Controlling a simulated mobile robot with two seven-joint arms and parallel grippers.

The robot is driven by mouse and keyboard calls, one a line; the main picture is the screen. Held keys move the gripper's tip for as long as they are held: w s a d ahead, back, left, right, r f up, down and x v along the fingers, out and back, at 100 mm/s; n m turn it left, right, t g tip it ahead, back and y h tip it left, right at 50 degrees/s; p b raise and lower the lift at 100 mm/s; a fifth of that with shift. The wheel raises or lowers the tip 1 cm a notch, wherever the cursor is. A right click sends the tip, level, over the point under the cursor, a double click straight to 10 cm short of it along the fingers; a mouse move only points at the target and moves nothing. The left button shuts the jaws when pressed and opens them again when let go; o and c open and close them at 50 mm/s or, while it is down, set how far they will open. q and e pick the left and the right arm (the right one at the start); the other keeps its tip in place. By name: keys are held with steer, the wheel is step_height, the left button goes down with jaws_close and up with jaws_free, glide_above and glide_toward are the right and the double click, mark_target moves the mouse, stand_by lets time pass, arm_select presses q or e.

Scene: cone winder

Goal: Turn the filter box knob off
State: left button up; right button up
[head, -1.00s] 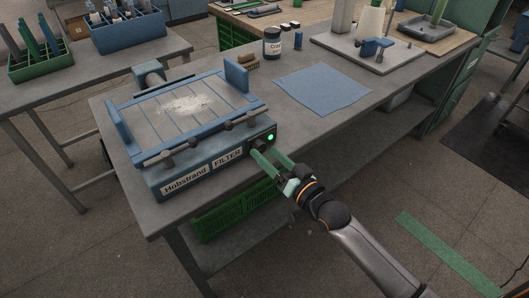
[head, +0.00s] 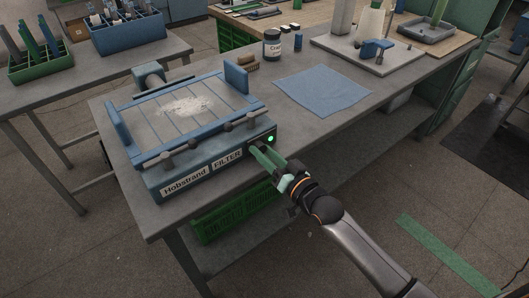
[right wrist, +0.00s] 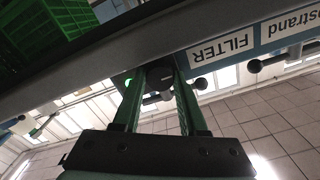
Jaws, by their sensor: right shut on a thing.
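The blue filter box (head: 168,186) stands on the grey bench, with "Hobstrand" and "FILTER" labels on its front. A green light (head: 271,139) glows at the right end of that front. My right gripper (head: 262,155) reaches this end from the lower right, its green fingers at the front face. In the right wrist view the fingers (right wrist: 161,88) are shut on the dark knob (right wrist: 157,85), one on each side. The fingers hide most of the knob in the head view. The FILTER label (right wrist: 221,48) shows beside them. My left gripper is not in view.
Pale powder (head: 188,105) lies on the slatted top. A blue cloth (head: 322,91), a dark jar (head: 272,46) and a brush (head: 246,62) lie farther along the bench. A green crate (head: 235,215) sits below, near my right gripper.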

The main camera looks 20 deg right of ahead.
jaws_close()
